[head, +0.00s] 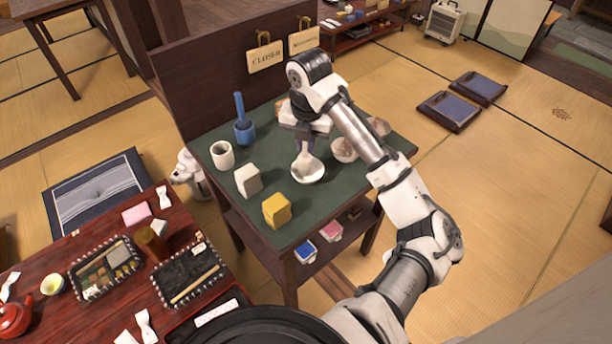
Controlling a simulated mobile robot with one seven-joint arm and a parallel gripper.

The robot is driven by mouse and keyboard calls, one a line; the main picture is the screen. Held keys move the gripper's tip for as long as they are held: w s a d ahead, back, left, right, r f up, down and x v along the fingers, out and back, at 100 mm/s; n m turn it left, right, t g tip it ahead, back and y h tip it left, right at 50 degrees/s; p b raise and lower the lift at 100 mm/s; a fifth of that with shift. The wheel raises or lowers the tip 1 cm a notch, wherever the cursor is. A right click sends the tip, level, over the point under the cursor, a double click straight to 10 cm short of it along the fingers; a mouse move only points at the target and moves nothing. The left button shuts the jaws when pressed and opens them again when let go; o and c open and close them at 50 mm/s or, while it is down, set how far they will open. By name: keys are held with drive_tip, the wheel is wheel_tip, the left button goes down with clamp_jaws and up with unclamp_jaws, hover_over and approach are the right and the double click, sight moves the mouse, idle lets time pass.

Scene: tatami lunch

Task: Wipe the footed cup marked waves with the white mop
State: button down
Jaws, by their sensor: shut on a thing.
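My gripper (305,143) is above the middle of the green-topped table, pointing down and shut on a white thing that looks like the white mop (307,162). Its lower end is at a shallow white dish (309,179); I cannot tell whether it touches the dish. Two pale brownish cup-like vessels stand to the right, a nearer one (344,150) and a farther one (378,127) partly behind my arm. I cannot make out feet or a waves mark on either, so I cannot tell which is the footed cup marked waves.
On the table's left are a blue pot with an upright handle (244,132), a white cup (222,156), a white block (247,181) and a yellow block (277,211). A dark panel with two hanging signs (266,57) rises behind. The table's front right is clear.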

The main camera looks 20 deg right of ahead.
drive_tip(key=m+p, duration=0.1)
drive_tip(key=m, duration=0.1)
drive_tip(key=shift+r+m, duration=0.1)
drive_tip(key=shift+m, duration=0.3)
drive_tip(key=shift+s+r+m+p, duration=0.1)
drive_tip(key=shift+r+m+p, duration=0.15)
drive_tip(key=shift+m+p, duration=0.6)
drive_tip(key=m+p, duration=0.4)
drive_tip(key=shift+h, duration=0.4)
drive_tip(key=shift+f+m+g, duration=0.15)
drive_tip(key=shift+m+g, duration=0.15)
drive_tip(key=shift+m, duration=0.35)
drive_tip(key=shift+f+m, duration=0.25)
drive_tip(key=shift+m, duration=0.35)
drive_tip(key=m, duration=0.2)
drive_tip(key=shift+s+m, duration=0.1)
drive_tip(key=shift+m, duration=0.3)
